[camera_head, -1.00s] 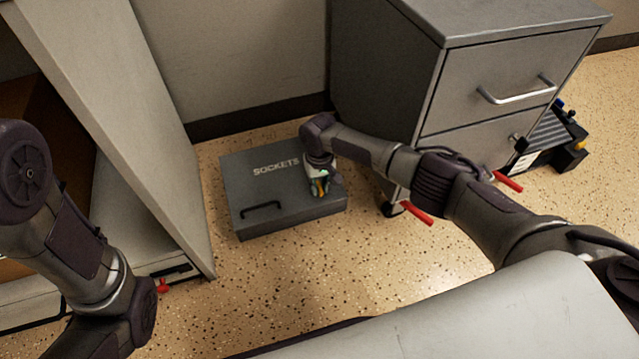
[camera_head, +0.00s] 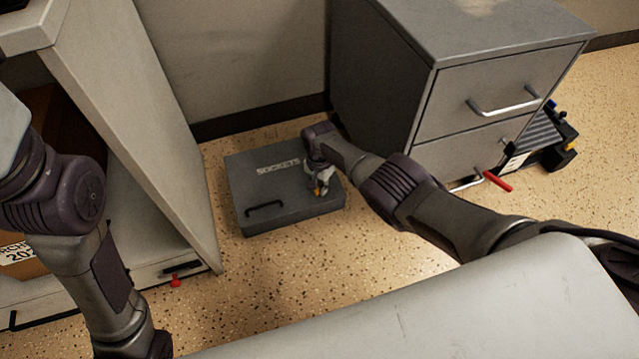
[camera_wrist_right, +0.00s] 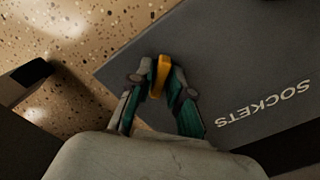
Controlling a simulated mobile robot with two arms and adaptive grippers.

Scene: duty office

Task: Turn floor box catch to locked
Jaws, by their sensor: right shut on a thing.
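The floor box (camera_head: 260,217) is a dark grey flat box marked SOCKETS, with a black handle (camera_head: 263,206) on its lid, on the floor between the desk panel and the drawer cabinet. Its catch (camera_wrist_right: 160,74) is a small orange-yellow piece near the lid's edge. My right gripper (camera_head: 319,189) is over the right part of the lid. In the right wrist view its fingers (camera_wrist_right: 160,90) are shut on the catch from both sides. The catch's lower part is hidden by the fingers. My left arm is at the left, and its gripper is out of the picture.
A grey drawer cabinet (camera_head: 430,90) stands right of the box, behind my right arm. A desk side panel (camera_head: 140,110) stands to the left. A dark device with yellow parts (camera_head: 545,140) lies beyond the cabinet. Speckled floor (camera_head: 290,270) in front of the box is clear.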

